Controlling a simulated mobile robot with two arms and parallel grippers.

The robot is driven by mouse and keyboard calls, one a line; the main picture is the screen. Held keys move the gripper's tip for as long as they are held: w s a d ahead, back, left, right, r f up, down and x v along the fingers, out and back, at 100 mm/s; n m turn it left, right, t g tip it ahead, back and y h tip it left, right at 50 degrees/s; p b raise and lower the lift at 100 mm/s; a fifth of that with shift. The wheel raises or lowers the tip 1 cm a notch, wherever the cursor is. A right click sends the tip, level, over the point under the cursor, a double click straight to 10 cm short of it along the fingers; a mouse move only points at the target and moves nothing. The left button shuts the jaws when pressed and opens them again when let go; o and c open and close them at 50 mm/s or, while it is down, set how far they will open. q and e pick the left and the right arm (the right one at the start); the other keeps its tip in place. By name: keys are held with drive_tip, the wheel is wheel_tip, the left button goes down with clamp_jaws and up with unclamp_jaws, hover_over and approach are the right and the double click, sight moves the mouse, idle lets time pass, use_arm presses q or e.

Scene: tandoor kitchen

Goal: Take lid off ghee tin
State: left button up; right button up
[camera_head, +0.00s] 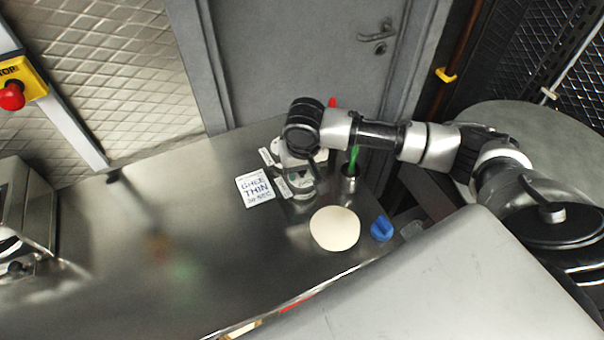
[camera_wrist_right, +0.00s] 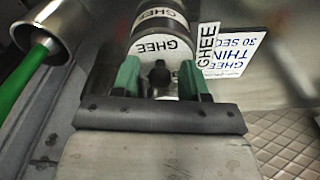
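The ghee tin (camera_head: 301,187) is a small round container on the steel counter, partly hidden under my right gripper in the head view. In the right wrist view the tin (camera_wrist_right: 165,60) carries black-on-white GHEE labels. A small black knob (camera_wrist_right: 160,75) shows between the green fingertips of my right gripper (camera_wrist_right: 160,80). The fingers stand apart, with a gap visible on each side of the knob. I cannot tell where the lid's edge meets the tin. My left gripper is not in view.
A card reading GHEE THIN 30 SEC (camera_head: 255,188) is left of the tin. A metal cup (camera_head: 349,184) with a green-handled tool (camera_head: 353,158) is right of it. A pale round disc (camera_head: 335,228) and a blue object (camera_head: 381,228) lie nearer.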

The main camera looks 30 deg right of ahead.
clamp_jaws()
